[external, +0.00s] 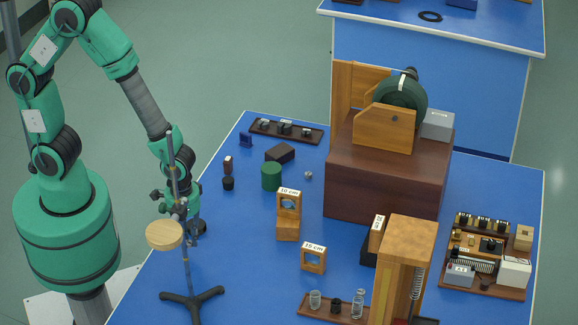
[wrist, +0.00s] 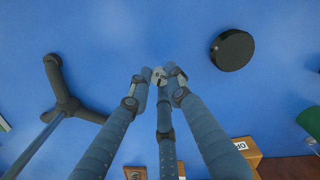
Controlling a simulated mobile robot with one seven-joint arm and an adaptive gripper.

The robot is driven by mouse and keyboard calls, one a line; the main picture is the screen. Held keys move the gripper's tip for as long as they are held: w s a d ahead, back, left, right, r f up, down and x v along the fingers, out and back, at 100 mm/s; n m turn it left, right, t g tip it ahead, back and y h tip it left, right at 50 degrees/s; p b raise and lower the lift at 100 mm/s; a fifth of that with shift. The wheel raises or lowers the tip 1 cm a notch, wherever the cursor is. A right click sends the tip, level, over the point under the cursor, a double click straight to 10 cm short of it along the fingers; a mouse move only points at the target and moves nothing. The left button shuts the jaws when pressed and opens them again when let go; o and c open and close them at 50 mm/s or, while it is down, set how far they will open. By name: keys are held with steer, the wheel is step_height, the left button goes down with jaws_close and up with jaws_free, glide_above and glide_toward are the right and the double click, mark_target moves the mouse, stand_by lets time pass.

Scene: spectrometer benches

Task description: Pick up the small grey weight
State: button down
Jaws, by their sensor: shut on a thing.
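The small grey weight (wrist: 159,75) shows as a pale grey piece between my fingertips in the wrist view, largely covered by them. My gripper (wrist: 160,82) has its three fingers closed together on it, over the blue bench top. In the external view my gripper (external: 198,225) is low over the left side of the bench, partly hidden behind a stand, and the weight cannot be made out there. I cannot tell whether the weight touches the bench.
A tripod stand (external: 188,270) with a round wooden disc (external: 164,235) is right beside my gripper. A black cylinder (external: 228,183), also in the wrist view (wrist: 232,50), a green cylinder (external: 271,177) and wooden blocks (external: 288,230) stand nearby. Another small grey piece (external: 308,175) lies farther right.

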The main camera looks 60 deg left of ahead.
steer(key=s+a, duration=0.2)
steer(key=s+a+p, duration=0.1)
steer(key=s+a, duration=0.1)
steer(key=s, duration=0.1)
steer(key=s+a+r, duration=0.1)
steer(key=s+a, duration=0.1)
steer(key=shift+s, duration=0.4)
steer(key=shift+w+p, duration=0.15)
steer(key=shift+p, duration=0.15)
steer(key=shift+w+r, duration=0.15)
steer(key=shift+w, duration=0.1)
steer(key=w+a+r+n+p, duration=0.1)
steer(key=w+a+r+p, duration=0.1)
steer(key=w+a, duration=0.3)
steer(key=w+a+r+n+p, duration=0.1)
steer(key=w+a+r+p, duration=0.2)
steer(key=w, duration=1)
steer(key=w+a+r+p, duration=0.2)
steer(key=w+a+p, duration=0.3)
steer(key=w, duration=0.4)
steer(key=shift+a+r+n, duration=0.2)
steer(key=shift+a+n, duration=0.2)
steer(key=shift+a, duration=0.4)
steer(key=shift+w, duration=0.15)
glide_above(271, 167)
steer(key=shift+d+f, duration=0.1)
steer(key=shift+f, duration=0.65)
